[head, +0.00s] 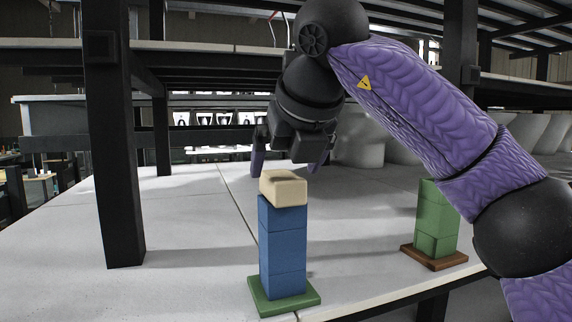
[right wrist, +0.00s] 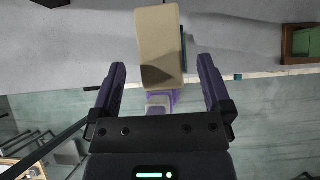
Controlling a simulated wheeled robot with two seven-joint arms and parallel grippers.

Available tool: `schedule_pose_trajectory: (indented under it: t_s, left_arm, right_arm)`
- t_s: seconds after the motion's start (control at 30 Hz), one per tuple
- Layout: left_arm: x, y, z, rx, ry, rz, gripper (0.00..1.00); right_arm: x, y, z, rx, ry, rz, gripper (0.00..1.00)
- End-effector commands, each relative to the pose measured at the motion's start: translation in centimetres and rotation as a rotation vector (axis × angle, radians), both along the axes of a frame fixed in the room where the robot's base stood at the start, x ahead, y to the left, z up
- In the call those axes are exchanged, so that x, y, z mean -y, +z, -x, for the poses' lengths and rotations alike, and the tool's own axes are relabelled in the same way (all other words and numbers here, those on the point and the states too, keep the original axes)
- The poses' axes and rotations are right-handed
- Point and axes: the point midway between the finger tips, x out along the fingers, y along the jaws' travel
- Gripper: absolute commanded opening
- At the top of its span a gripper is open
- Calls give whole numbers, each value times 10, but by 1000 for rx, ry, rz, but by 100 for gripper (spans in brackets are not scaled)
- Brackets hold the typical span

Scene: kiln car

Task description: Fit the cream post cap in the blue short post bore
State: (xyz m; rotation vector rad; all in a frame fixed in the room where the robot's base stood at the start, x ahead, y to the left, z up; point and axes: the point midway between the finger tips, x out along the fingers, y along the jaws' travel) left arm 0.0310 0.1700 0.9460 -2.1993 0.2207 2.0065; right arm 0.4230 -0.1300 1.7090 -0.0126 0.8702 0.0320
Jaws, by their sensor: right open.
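The cream post cap (head: 284,190) rests on top of the blue short post (head: 283,245), which stands upright on a green base (head: 285,301). Whether any part of the cap sits inside the bore is hidden. My right gripper (head: 288,166) is open and empty, just behind and above the cap in the head view. In the right wrist view the cream cap (right wrist: 160,48) lies beyond the fingertips of the open gripper (right wrist: 161,75), in line with the gap between them. My left gripper is out of view.
A green post (head: 436,218) on a brown base (head: 432,256) stands to the right, near the front edge of the pale deck (head: 190,250). A black upright (head: 115,160) rises at the left. Pale vessels (head: 362,140) stand behind my right arm.

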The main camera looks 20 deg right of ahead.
Motion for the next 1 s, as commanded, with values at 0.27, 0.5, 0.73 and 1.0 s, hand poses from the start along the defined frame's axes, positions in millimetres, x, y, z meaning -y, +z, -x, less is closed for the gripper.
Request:
schedule_pose_trajectory:
  t_s: [0.27, 0.5, 0.73, 1.0]
  left_arm:
    - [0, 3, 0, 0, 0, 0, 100]
    - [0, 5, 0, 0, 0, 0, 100]
    - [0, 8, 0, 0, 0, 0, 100]
    - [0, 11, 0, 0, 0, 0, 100]
  right_arm:
    - [0, 9, 7, 2, 0, 0, 100]
    - [1, 16, 13, 1, -1, 1, 100]
    - [1, 24, 19, 1, 0, 0, 100]
    - [1, 32, 26, 2, 0, 0, 100]
